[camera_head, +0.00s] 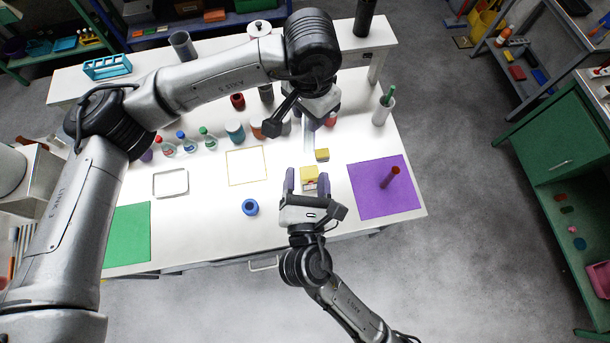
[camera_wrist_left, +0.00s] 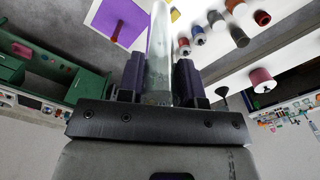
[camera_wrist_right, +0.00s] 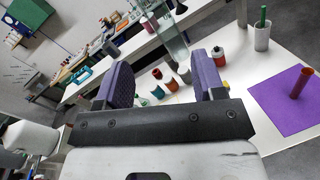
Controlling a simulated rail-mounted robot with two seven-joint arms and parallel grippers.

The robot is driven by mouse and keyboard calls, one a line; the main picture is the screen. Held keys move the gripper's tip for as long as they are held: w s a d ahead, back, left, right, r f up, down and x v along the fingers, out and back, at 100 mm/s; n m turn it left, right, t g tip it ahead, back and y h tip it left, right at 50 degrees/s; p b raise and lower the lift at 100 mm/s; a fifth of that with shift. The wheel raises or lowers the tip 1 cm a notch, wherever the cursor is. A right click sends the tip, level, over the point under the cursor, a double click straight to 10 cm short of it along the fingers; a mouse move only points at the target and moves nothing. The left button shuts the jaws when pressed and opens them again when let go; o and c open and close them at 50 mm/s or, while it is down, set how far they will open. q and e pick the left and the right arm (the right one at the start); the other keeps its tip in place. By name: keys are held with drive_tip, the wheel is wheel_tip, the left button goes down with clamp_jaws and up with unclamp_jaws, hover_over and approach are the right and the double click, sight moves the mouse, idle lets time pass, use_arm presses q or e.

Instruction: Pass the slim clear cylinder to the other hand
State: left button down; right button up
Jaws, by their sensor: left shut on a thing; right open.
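The slim clear cylinder (camera_wrist_left: 160,45) is held between the purple fingers of my left gripper (camera_wrist_left: 160,78) and points away from it. In the head view the cylinder (camera_head: 308,143) hangs below my left gripper (camera_head: 314,112) over the table, faint against the white top. My right gripper (camera_head: 306,181) is open and empty, its fingers pointing toward the cylinder from the table's front side. In the right wrist view the cylinder (camera_wrist_right: 172,38) shows beyond the gap of my right gripper (camera_wrist_right: 162,75), apart from both fingers.
Yellow blocks (camera_head: 322,155) lie near my right gripper. A purple mat (camera_head: 365,202) with a dark red cylinder (camera_head: 390,177) lies to the right. A blue ring-like piece (camera_head: 250,207) lies to the left. Bottles and jars, including a teal jar (camera_head: 235,132), stand behind.

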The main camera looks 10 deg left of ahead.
sight(304, 138)
drive_tip(key=w+n, duration=0.1)
drive_tip(key=w, duration=0.3)
drive_tip(key=w+a+n, duration=0.1)
drive_tip(key=w, duration=0.3)
drive_tip(key=w+n, duration=0.2)
drive_tip(key=w, duration=0.2)
drive_tip(key=shift+a+r, duration=0.15)
drive_tip(key=shift+a, duration=0.25)
use_arm(q)
drive_tip(key=shift+d, duration=0.1)
use_arm(e)
drive_tip(key=shift+s+a+y, duration=0.15)
drive_tip(key=shift+a+y, duration=0.05)
drive_tip(key=shift+y, duration=0.2)
drive_tip(key=c, duration=1)
use_arm(q)
drive_tip(key=c, duration=0.7)
unclamp_jaws()
use_arm(e)
drive_tip(key=shift+d, duration=0.1)
drive_tip(key=shift+c, duration=0.5)
